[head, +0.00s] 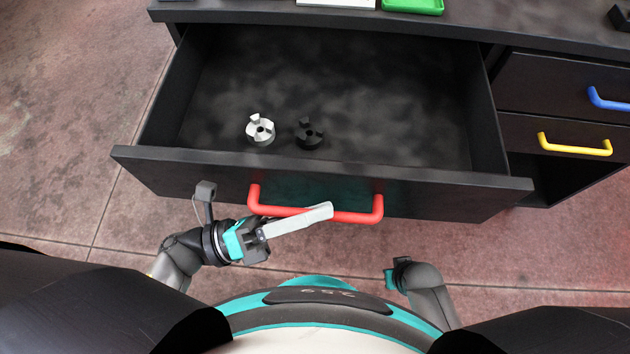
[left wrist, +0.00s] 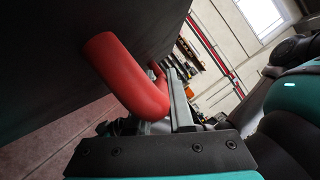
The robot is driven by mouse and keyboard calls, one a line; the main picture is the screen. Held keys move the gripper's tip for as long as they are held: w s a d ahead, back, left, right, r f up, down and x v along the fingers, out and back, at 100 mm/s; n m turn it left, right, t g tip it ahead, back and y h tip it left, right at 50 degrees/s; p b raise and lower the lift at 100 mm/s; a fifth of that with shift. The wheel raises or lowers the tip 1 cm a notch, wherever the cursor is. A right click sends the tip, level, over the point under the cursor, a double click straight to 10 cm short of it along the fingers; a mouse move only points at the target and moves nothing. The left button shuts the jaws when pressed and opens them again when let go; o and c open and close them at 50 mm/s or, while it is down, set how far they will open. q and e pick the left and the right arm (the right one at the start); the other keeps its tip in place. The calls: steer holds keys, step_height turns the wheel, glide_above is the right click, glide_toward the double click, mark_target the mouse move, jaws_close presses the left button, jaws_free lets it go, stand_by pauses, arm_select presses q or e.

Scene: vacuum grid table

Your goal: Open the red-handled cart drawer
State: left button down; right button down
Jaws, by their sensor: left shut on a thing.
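The black cart drawer (head: 430,182) stands pulled far out, its inside open to view. Its red handle (head: 358,216) is on the front face; the handle also shows large in the left wrist view (left wrist: 125,80). My left gripper (head: 318,214) is at the handle's bar, with its fingers shut on it. In the left wrist view a finger lies beside the red bar. Part of the bar is hidden behind the fingers. My right arm shows low at the right of the head view, but its gripper fingers cannot be made out.
A silver coupling part (head: 260,131) and a black one (head: 309,134) lie inside the drawer. To the right are closed drawers with a blue handle (head: 608,100) and a yellow handle (head: 575,146). A green tray (head: 413,6) sits on the cart top. The floor at left is clear.

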arm_select(q)
steer(key=shift+s, duration=0.95)
arm_select(e)
steer(key=shift+s+d+f, duration=0.15)
steer(key=shift+s+f, duration=0.1)
steer(key=shift+f, duration=0.05)
arm_select(q)
steer(key=c, duration=0.8)
jaws_free()
steer(key=v, duration=1.5)
steer(key=shift+a, duration=0.15)
arm_select(e)
steer(key=shift+f, duration=0.1)
